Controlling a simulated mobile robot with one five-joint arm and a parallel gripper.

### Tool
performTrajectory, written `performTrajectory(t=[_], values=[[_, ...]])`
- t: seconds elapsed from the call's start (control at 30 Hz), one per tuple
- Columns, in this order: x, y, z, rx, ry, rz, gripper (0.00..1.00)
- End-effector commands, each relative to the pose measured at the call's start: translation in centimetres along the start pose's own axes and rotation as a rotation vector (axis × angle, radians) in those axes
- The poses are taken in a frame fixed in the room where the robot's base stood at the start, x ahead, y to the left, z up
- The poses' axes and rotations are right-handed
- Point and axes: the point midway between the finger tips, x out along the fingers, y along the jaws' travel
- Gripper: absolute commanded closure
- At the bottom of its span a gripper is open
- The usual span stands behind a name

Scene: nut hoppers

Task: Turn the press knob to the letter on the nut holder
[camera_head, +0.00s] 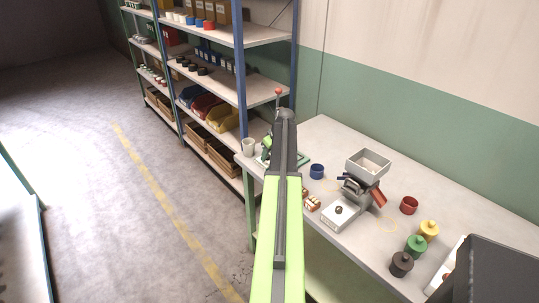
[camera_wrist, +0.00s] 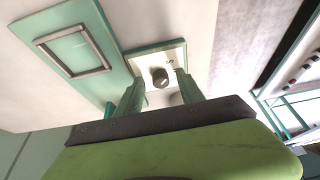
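In the wrist view, a round dark knob (camera_wrist: 160,77) with a light mark sits on a pale plate (camera_wrist: 140,57) edged in teal. My gripper (camera_wrist: 159,80) is open, with one green finger on each side of the knob. I cannot tell whether the fingers touch it. In the head view my arm covers most of the press at the far end of the table; its teal base (camera_head: 303,158) shows, and a red ball (camera_head: 278,91) stands above. I cannot make out a letter or surely identify the nut holder.
On the table (camera_head: 325,135) a hopper machine (camera_head: 368,165) stands right of my arm, with a blue cup (camera_head: 317,171), a red cup (camera_head: 409,205) and yellow (camera_head: 428,229), green (camera_head: 416,244) and black (camera_head: 401,263) pieces nearby. Shelves (camera_head: 262,90) stand behind.

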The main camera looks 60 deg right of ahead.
Motion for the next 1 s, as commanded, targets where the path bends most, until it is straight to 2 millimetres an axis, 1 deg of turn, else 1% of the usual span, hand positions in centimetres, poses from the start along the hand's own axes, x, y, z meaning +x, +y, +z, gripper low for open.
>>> performTrajectory(t=[0.27,0.37,0.47,0.57,0.67,1.0], values=[[-0.1,0.0,-0.1,0.000,0.002,0.000,0.55],[-0.6,-0.1,-0.2,0.000,0.003,0.000,0.55],[-1.8,-0.1,-0.3,0.000,0.003,0.000,0.55],[-3.6,-0.1,-0.4,0.001,0.003,0.000,0.55],[-5.9,-0.1,-0.4,0.002,0.003,0.001,0.55],[-14.2,-0.1,-0.4,0.002,0.003,0.000,0.55]])
